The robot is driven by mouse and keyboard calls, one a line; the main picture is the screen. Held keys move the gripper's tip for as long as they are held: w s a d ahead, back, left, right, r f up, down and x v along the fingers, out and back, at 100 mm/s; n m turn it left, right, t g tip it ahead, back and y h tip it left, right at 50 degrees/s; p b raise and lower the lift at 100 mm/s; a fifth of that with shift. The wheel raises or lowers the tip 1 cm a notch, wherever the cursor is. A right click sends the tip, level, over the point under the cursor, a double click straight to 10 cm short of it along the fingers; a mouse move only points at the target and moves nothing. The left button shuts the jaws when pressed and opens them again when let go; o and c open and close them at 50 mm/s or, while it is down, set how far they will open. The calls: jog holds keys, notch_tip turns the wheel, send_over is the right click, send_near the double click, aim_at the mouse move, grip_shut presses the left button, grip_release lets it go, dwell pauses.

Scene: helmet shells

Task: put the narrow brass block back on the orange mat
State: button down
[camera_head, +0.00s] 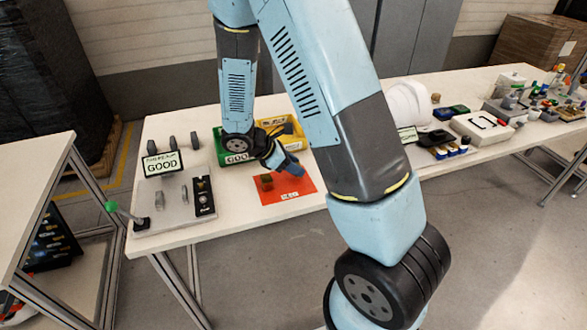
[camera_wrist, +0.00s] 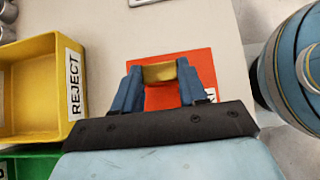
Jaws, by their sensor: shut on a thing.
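The brass block (camera_wrist: 159,73) is held between the two blue fingers of my gripper (camera_wrist: 159,84) in the wrist view. In the head view, a small brass block (camera_head: 266,182) shows at the left part of the orange mat (camera_head: 297,187), just below my gripper (camera_head: 277,168). In the wrist view the orange mat (camera_wrist: 200,62) lies under and around the fingers, and its white label is partly hidden by the right finger. I cannot tell whether the block touches the mat or hangs just above it.
A yellow bin marked REJECT (camera_wrist: 30,90) and a green bin (camera_wrist: 30,165) stand beside the mat. A GOOD sign (camera_head: 162,163) and a grey fixture plate (camera_head: 173,203) are at the left. A white helmet shell (camera_head: 408,103) is to the right, beyond my arm.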

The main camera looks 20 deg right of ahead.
jog(key=shift+f, duration=0.7)
jog(key=c, duration=0.6)
grip_release()
